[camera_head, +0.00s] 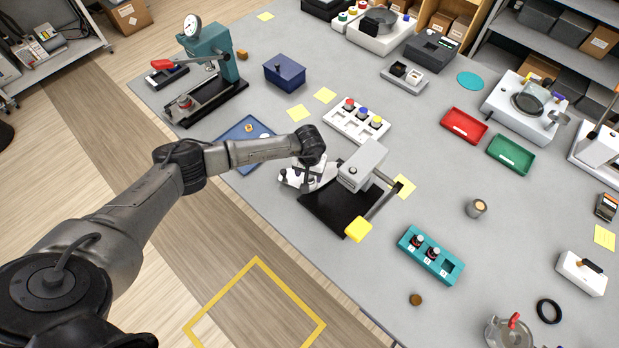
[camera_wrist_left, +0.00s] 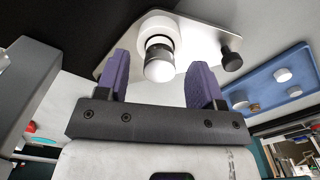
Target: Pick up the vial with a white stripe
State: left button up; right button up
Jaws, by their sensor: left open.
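A teal rack (camera_head: 447,269) on the right front of the table holds two dark vials with red tops, a left vial (camera_head: 417,241) and a right vial (camera_head: 433,253). I cannot tell which vial has a white stripe. My left gripper (camera_head: 308,178) is well to the left of the rack, low beside the grey press with a black base (camera_head: 335,212). In the left wrist view, its purple fingers (camera_wrist_left: 158,70) are open around the space near a round white-tipped post (camera_wrist_left: 160,68) on a white plate (camera_wrist_left: 200,45); contact is unclear. My right gripper is out of view.
A white tray (camera_head: 343,124) with red, blue and yellow tops lies behind the press. A blue tray (camera_head: 235,133) is partly behind my left arm. A metal cup (camera_head: 476,208) stands behind the rack.

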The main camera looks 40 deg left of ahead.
pick_arm(q)
jog(key=shift+f, duration=1.1)
jog(key=c, duration=1)
